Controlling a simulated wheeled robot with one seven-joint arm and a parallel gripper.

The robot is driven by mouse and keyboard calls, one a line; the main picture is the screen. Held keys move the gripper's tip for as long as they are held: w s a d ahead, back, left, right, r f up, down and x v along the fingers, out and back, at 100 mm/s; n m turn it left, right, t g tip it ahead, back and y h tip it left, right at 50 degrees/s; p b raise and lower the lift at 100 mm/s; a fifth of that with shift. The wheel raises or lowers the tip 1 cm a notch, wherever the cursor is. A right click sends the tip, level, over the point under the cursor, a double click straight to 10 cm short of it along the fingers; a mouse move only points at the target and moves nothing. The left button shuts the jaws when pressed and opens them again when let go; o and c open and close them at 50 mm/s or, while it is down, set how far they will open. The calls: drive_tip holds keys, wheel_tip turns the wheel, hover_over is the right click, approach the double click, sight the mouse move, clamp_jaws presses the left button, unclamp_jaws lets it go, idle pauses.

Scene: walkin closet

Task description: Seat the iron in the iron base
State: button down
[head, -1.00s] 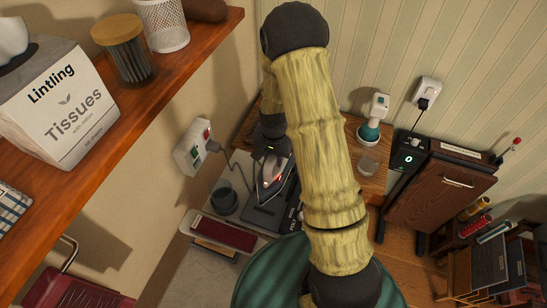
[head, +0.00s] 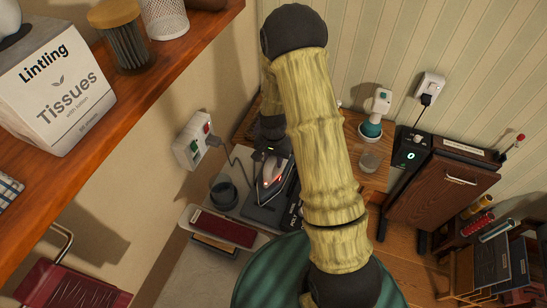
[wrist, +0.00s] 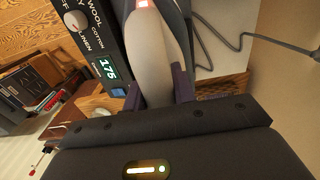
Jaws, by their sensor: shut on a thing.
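The iron (head: 274,176), pale with a dark soleplate and a small red light, shows left of my arm in the head view. My gripper (wrist: 157,92) is shut on the iron's pale handle (wrist: 165,50), one dark finger on each side. The iron base (head: 258,216) is a dark slab under and in front of the iron. In the wrist view the base (wrist: 85,12) shows a dial with fabric names and a lit display reading 175. The iron overlaps the base in the head view; I cannot tell whether it touches it. My arm hides the base's right part.
A dark cup (head: 223,195) and a red-topped tray (head: 222,228) stand left of the base. A wall socket (head: 195,141) with a cord is behind. A glass (head: 369,160) and a green-based device (head: 371,129) stand right of my arm. A wooden shelf (head: 150,75) overhangs the left.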

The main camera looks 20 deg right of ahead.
sight(275, 169)
drive_tip(key=shift+w+d+f+b, duration=0.15)
drive_tip(key=shift+f+b, duration=0.5)
drive_tip(key=shift+f, duration=0.45)
drive_tip(key=shift+f+b, duration=0.5)
drive_tip(key=shift+f, duration=0.1)
drive_tip(key=shift+f+b, duration=0.8)
drive_tip(key=shift+f, duration=0.35)
drive_tip(key=shift+f, duration=0.1)
drive_tip(key=c, duration=1.1)
unclamp_jaws()
drive_tip(key=shift+c, duration=0.2)
drive_tip(key=shift+o, duration=0.3)
drive_tip(key=shift+s, duration=0.2)
